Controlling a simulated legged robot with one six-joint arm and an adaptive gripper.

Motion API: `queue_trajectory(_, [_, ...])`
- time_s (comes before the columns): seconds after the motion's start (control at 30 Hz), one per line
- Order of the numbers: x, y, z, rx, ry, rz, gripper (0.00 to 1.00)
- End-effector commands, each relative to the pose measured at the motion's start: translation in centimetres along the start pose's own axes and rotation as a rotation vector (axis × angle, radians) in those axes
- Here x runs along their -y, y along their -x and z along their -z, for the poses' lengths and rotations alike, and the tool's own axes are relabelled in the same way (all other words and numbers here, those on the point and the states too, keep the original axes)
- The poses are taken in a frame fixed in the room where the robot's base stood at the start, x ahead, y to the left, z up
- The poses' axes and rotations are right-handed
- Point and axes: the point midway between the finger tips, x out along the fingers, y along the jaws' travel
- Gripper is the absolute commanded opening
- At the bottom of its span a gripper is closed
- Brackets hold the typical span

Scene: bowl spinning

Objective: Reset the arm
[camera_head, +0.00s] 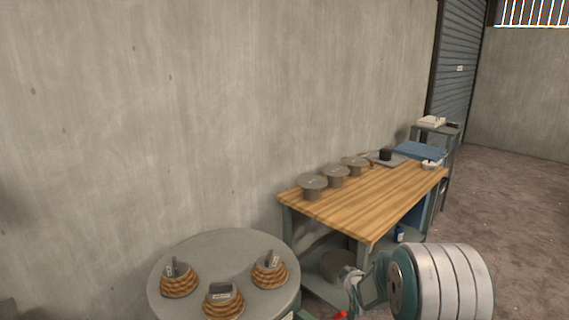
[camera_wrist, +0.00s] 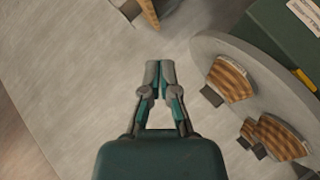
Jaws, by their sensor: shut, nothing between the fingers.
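My gripper (camera_wrist: 159,68) is in the middle of the wrist view, with its grey fingertips together and nothing between them. It is apart from the round grey table (camera_wrist: 207,50), which lies to its right in that view. The same round table (camera_head: 228,248) is at the bottom of the head view. Three ribbed wooden bowls stand on it: a left one (camera_head: 178,285), a front one (camera_head: 223,305) and a right one (camera_head: 269,277). Each has a grey piece with a pale label on top.
A wooden-topped workbench (camera_head: 385,200) stands right of the round table, with several grey round stands (camera_head: 312,186) along its back edge. A plain wall (camera_head: 200,110) runs behind both. Floor (camera_head: 510,220) is open at the far right.

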Motion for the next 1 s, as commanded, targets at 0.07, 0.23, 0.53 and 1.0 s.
queue_trajectory(0.07, [-1.7,2.5,1.3,0.026,-0.057,0.021,0.00])
queue_trajectory(0.23, [-3.8,7.9,3.0,0.093,-0.187,0.077,0.00])
queue_trajectory(0.53, [-5.2,18.7,4.7,0.225,-0.422,0.164,0.00])
queue_trajectory(1.0, [-1.6,36.4,4.3,0.452,-0.785,0.273,0.00])
